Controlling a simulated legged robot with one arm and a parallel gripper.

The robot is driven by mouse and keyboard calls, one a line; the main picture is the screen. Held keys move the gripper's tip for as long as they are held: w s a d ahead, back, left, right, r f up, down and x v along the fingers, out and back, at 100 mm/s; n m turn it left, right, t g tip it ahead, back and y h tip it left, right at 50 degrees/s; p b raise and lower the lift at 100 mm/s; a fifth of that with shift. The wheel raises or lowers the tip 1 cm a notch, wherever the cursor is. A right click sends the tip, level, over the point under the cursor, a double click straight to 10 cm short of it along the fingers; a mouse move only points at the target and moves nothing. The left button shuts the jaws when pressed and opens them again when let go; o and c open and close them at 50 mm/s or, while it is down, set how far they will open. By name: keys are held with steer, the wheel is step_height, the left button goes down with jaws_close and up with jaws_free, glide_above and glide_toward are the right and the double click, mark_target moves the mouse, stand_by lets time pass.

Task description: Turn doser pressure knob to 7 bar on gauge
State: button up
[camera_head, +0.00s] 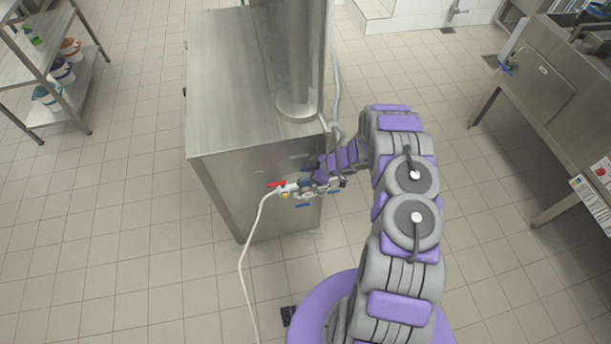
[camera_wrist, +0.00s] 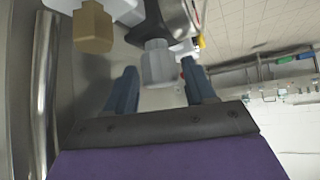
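In the wrist view, a pale grey ribbed knob (camera_wrist: 159,62), probably the doser pressure knob, sits on a dark stem at upper centre. My gripper (camera_wrist: 157,75) is open, with its two blue-grey fingers apart on either side of the knob's end. I cannot tell whether they touch it. In the head view, my gripper (camera_head: 316,178) is at the fittings on the front of the steel cabinet (camera_head: 225,85), partly hidden by my wrist. No gauge dial is readable in either view.
A red valve handle (camera_head: 276,185) and a blue handle (camera_head: 303,206) are close to my gripper. A white hose (camera_head: 243,265) hangs to the floor. A tan fitting (camera_wrist: 93,28) is left of the knob. A shelf rack (camera_head: 60,90) stands at left, a steel sink unit (camera_head: 545,85) at right.

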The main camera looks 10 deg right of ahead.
steer(key=c, duration=0.8)
steer(key=shift+c, duration=0.2)
steer(key=shift+s+m, duration=0.1)
steer(key=shift+m, duration=0.2)
steer(key=shift+a+m+t+h, duration=0.1)
steer(key=shift+m+t+h, duration=0.4)
steer(key=shift+m+t, duration=0.4)
steer(key=m+t+h, duration=0.1)
steer(key=m, duration=0.1)
steer(key=m+t+h+b, duration=0.1)
steer(key=m+h, duration=0.1)
steer(key=m, duration=0.1)
steer(key=shift+s+a+m+t, duration=0.1)
steer(key=shift+m+t, duration=0.2)
steer(key=m+h, duration=0.3)
steer(key=shift+m+t, duration=0.3)
steer(key=shift+t, duration=0.1)
steer(key=m+h, duration=0.3)
steer(key=shift+a+r+m, duration=0.1)
steer(key=shift+a+m, duration=0.05)
steer(key=shift+m, duration=0.15)
steer(key=m+g+h+p, duration=0.1)
steer(key=m+h, duration=0.1)
steer(key=m, duration=0.1)
steer(key=m+g+h+p, duration=0.1)
steer(key=m+h, duration=0.1)
steer(key=shift+w+m, duration=0.2)
steer(key=shift+m, duration=0.5)
